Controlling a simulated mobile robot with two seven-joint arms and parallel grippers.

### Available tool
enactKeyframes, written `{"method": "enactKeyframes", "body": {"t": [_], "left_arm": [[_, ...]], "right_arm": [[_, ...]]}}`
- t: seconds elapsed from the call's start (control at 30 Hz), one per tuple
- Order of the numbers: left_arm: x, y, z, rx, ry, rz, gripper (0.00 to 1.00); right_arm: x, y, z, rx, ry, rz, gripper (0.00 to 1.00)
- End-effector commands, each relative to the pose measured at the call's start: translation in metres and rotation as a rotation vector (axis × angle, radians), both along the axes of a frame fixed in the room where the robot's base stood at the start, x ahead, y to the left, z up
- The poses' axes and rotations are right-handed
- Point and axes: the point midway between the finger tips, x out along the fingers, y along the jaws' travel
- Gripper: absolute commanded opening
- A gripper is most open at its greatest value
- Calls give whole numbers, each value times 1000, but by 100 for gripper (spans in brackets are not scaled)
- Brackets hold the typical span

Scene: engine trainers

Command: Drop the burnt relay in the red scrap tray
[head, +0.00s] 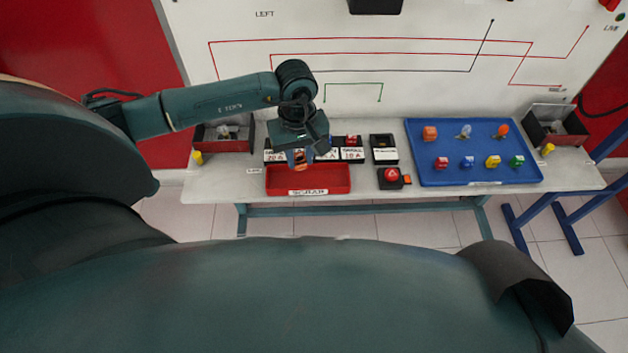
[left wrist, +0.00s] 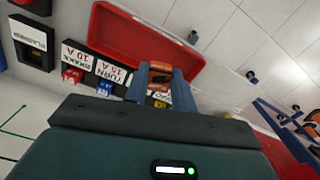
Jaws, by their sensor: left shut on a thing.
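The red scrap tray (head: 335,179) is on the front edge of the bench, with a white label on its front. In the left wrist view the tray (left wrist: 112,35) lies beyond the fingers. My left gripper (head: 300,161) points down at the tray's back part. In the left wrist view the gripper (left wrist: 161,76) is shut on a small orange-brown piece, which I take for the burnt relay (left wrist: 160,67). The relay (head: 300,158) also shows in the head view between the fingertips. It appears above the tray; its exact height is unclear. My right gripper is not in view.
Labelled black bins (head: 351,154) with small coloured parts stand right behind the tray. A red button box (head: 390,177) is to its right. A blue tray (head: 462,177) with several coloured parts lies further right. A wiring board (head: 420,75) rises behind the bench.

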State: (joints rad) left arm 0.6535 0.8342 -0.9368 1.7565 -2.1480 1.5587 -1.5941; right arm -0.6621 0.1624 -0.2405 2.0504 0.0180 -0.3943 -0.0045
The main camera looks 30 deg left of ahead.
Motion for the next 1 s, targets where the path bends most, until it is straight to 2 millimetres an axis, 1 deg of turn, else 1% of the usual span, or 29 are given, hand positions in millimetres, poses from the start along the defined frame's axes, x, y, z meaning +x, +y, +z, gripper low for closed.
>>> {"method": "enactKeyframes", "body": {"t": [0.1, 0.13, 0.43, 0.67, 0.77, 0.87, 0.97, 1.0], "left_arm": [[0, 0, 1, 0, 0, 0, 4], [0, 0, 1, 0, 0, 0, 27], [0, 0, 1, 1, -1, 0, 51], [0, 0, 2, 0, -1, 0, 51], [1, 0, 8, 0, -4, 0, 51], [1, 1, 21, 1, -5, -1, 51], [2, 0, 42, 0, -8, -1, 51], [2, 0, 52, 0, -8, -2, 51]], "right_arm": [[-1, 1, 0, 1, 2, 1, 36], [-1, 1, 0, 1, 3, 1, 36], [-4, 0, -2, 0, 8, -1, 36], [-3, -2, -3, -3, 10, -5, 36], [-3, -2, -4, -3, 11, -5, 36], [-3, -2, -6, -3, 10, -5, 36], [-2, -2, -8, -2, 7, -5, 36], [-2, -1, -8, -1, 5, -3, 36]]}}
